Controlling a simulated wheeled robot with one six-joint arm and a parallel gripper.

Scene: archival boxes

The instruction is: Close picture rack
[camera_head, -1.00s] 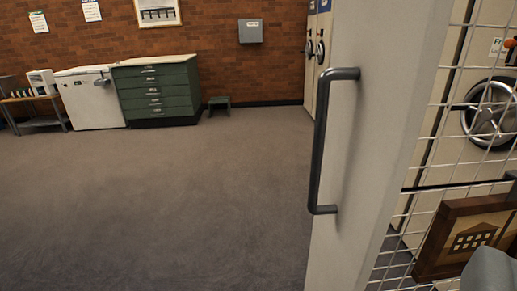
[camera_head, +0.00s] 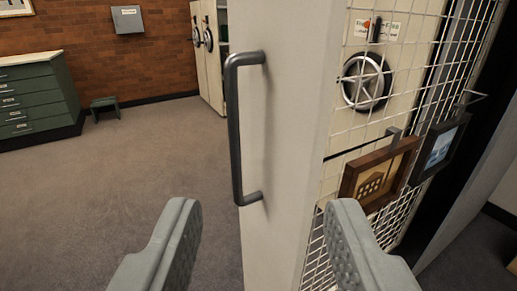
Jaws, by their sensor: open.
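The picture rack is a pull-out wire mesh panel (camera_head: 408,82) with a pale end post (camera_head: 285,120). A dark vertical bar handle (camera_head: 235,130) is fixed to the post's face. A brown framed picture (camera_head: 378,176) and a dark framed picture (camera_head: 438,148) hang on the mesh. My gripper (camera_head: 262,215) is open and empty at the bottom of the view. Its left finger is left of the handle and its right finger appears in front of the post and mesh. The handle lies between the fingers in the picture, above the tips; no contact shows.
A cream cabinet with a spoked handwheel (camera_head: 367,82) stands behind the mesh. More cream cabinets (camera_head: 208,45) are at the far wall. A green drawer cabinet (camera_head: 38,98) and a small green stool (camera_head: 104,107) stand at the far left. The grey carpet (camera_head: 110,185) left of the rack is clear.

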